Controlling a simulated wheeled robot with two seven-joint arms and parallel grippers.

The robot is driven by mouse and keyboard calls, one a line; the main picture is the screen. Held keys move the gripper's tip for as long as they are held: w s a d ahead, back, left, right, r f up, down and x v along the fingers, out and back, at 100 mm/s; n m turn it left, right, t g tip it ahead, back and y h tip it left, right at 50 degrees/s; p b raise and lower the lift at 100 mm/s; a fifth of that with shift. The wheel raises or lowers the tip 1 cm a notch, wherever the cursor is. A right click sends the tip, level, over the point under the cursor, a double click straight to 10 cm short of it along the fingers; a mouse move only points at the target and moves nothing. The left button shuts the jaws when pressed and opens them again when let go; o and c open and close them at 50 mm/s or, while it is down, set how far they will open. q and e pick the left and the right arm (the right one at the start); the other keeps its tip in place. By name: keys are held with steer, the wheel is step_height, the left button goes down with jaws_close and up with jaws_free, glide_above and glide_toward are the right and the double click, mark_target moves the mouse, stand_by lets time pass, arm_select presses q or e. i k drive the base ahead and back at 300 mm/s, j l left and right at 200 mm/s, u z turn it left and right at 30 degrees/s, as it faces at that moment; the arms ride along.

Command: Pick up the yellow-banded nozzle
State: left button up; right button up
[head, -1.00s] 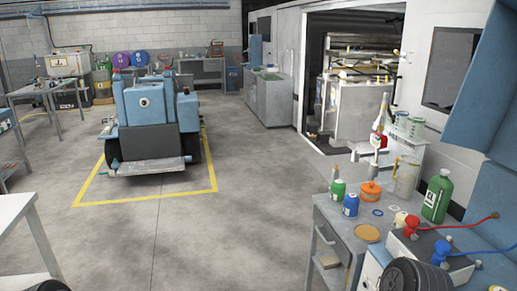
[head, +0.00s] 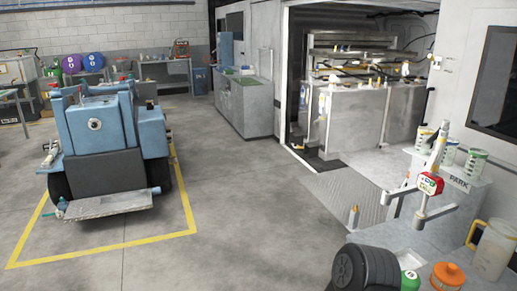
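I cannot make out a nozzle with a yellow band for certain. A red and white handle-like device (head: 429,184) sits on a pale upright stand at the right, above the bench. It has small markings too fine to read, and I cannot tell if it is a nozzle. Neither gripper shows. A black ribbed rounded part at the bottom right looks like part of my own arm and hides some of the bench.
An orange container (head: 447,275), a green bottle (head: 410,281) and a clear jug (head: 491,250) stand at the lower right. Several cans (head: 449,152) sit behind. A blue vehicle (head: 100,140) stands inside a yellow floor outline. Grey floor between is clear.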

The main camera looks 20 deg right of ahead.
mark_target(423, 186)
steer(key=i+z, duration=0.1)
steer(key=i, duration=0.45)
steer(key=i+j, duration=0.1)
steer(key=i, duration=0.45)
steer(key=i+z, duration=0.15)
steer(key=i, duration=0.35)
steer(key=i+j+z, duration=0.1)
steer(key=i, duration=0.45)
steer(key=i+l+z, duration=0.15)
steer(key=z, duration=0.3)
steer(key=i+z, duration=0.7)
steer(key=z, duration=0.2)
steer(key=i+j+z, duration=0.15)
steer(key=z, duration=0.3)
steer(key=i+j+z, duration=0.3)
steer(key=z, duration=0.15)
steer(key=i+z, duration=0.8)
steer(key=z, duration=0.2)
